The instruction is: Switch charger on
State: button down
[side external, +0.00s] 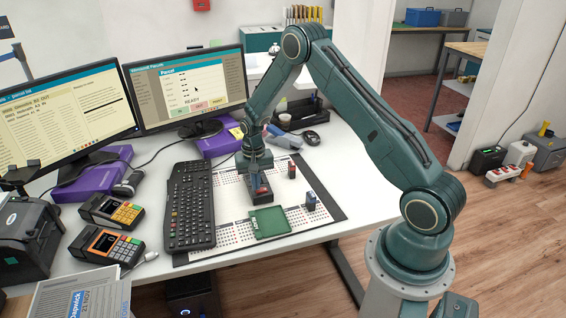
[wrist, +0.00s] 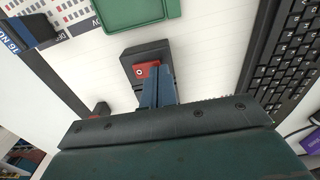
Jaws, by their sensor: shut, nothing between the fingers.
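A dark block with a red part on its top (wrist: 147,52) lies under my gripper in the wrist view; it may be the charger with its switch, but no label shows. The red part (wrist: 145,71) sits right at my fingertips. My gripper (wrist: 153,82) is shut, with nothing between its blue fingers, and its tips are at or just over the red part; I cannot tell whether they touch. In the side external view my gripper (side external: 261,181) points down over the same dark block (side external: 259,199) on the white mat. The switch position is not readable.
A green tray (side external: 270,222) lies in front of the block. A red-topped piece (side external: 292,170) and a blue piece (side external: 311,201) stand to its right. The keyboard (side external: 190,207) is close on the left. A power strip with red switches (side external: 504,175) lies on the floor.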

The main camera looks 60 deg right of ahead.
jog(key=shift+f, duration=0.35)
dwell(0.4)
notch_tip(320, 180, up, 8)
dwell(6.9)
